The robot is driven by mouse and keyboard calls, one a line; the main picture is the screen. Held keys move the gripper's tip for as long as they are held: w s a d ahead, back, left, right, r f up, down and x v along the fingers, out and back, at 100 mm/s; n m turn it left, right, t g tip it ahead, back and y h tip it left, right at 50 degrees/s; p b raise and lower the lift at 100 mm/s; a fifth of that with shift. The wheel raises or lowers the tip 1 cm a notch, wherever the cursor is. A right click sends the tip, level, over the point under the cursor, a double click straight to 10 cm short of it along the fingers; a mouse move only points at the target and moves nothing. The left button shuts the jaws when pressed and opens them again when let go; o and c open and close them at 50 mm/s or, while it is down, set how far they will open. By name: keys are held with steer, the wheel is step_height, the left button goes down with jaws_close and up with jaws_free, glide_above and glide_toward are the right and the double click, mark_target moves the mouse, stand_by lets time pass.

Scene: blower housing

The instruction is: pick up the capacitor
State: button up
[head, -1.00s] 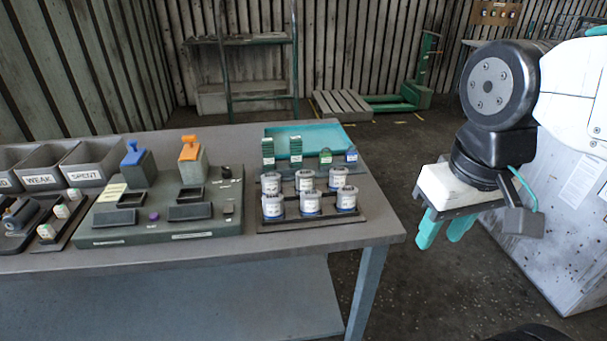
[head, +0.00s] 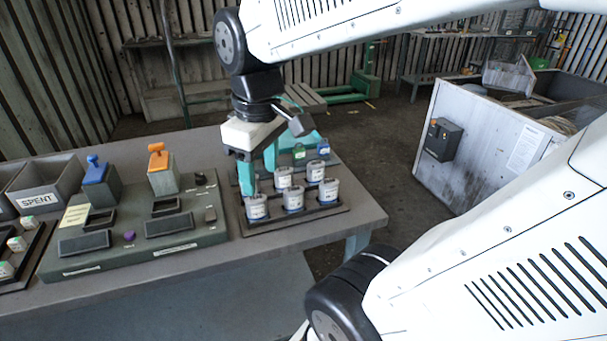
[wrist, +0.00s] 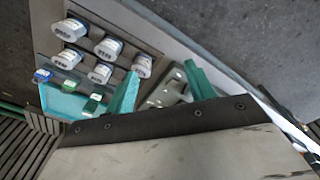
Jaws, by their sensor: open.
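Several grey oval capacitors with pale labels stand upright in a dark rack (head: 300,219). In the head view, three form the front row: left (head: 257,208), middle (head: 293,200) and right (head: 328,191). Two more show behind, one (head: 284,178) and another (head: 315,171). My gripper (head: 260,178) is open, fingers pointing down, over the rack's left end. Its near finger overlaps the front-left capacitor in the picture; I cannot tell whether they touch. In the wrist view no capacitor shows between my fingers (wrist: 163,68); several, such as a corner one (wrist: 70,29), are left of them.
A teal tray (wrist: 62,103) with green and blue blocks lies behind the rack. Left of the rack is a green panel (head: 130,255) with upright blue-handled (head: 97,182) and orange-handled (head: 161,170) blocks. A grey SPENT bin (head: 38,198) is further left.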

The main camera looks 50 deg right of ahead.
steer(key=w+d+f+n, duration=0.25)
steer(key=w+d, duration=0.25)
steer(key=d, duration=0.4)
steer(key=n+g, duration=0.1)
steer(key=n, duration=0.3)
glide_above(317, 164)
steer(key=a, duration=0.2)
steer(key=f, duration=0.4)
steer(key=shift+w+d+f, duration=0.1)
steer(key=shift+w+f, duration=0.1)
steer(key=shift+w, duration=0.2)
steer(key=shift+s+d+f+n, duration=0.15)
steer(key=shift+d+f+n, duration=0.3)
steer(key=shift+d+f, duration=0.3)
steer(key=f, duration=0.6)
steer(key=shift+s+d+f, duration=0.1)
steer(key=shift+s+d, duration=0.1)
steer(key=shift+f, duration=0.45)
steer(key=c, duration=0.9)
